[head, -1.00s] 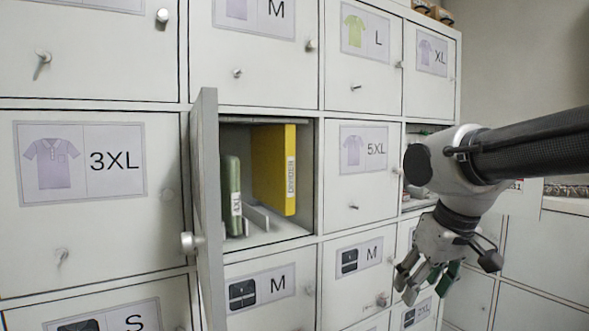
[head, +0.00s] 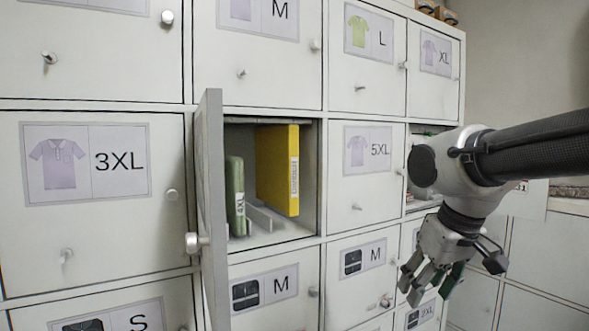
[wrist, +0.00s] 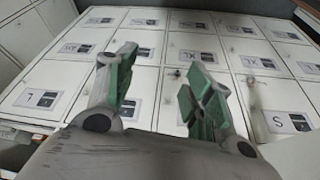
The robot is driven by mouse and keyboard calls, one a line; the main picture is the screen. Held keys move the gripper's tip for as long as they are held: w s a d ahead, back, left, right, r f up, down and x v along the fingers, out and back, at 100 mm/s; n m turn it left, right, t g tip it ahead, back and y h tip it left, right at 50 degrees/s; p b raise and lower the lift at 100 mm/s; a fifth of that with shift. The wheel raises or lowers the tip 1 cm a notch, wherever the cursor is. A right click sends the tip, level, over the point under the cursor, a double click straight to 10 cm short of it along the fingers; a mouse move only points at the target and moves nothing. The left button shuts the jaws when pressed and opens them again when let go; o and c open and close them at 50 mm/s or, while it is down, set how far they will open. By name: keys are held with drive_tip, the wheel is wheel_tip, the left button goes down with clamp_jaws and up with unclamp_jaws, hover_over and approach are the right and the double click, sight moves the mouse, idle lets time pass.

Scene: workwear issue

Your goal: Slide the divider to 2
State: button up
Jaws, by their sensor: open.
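The yellow divider (head: 278,170) stands upright in the open locker compartment, toward its right side, with a "DIVIDER" label on its front edge. A green folded packet marked 4XL (head: 235,195) stands at the compartment's left, apart from the divider. Low pale rails (head: 262,217) show on the compartment floor between them. No number 2 mark is legible. My gripper (head: 422,285) is outside the compartment, to its right and lower, pointing down in front of the lockers. In the wrist view my gripper (wrist: 158,92) has its green-padded fingers apart with nothing between them.
The compartment's door (head: 212,210) stands open on the left, jutting outward with its knob (head: 192,242). Closed labelled lockers surround it, including 3XL (head: 95,200) and 5XL (head: 366,180), with protruding knobs and keys. Another opening (head: 423,190) shows behind my arm.

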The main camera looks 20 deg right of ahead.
drive_tip(key=n+t+y, duration=0.3)
drive_tip(key=t+y, duration=0.2)
drive_tip(key=t, duration=0.8)
approach(294, 147)
drive_tip(key=x, duration=0.9)
drive_tip(key=shift+w+a, duration=0.1)
drive_tip(key=shift+w, duration=0.3)
drive_tip(key=shift+w+a, duration=0.15)
drive_tip(key=shift+w, duration=0.4)
drive_tip(key=shift+c, duration=0.2)
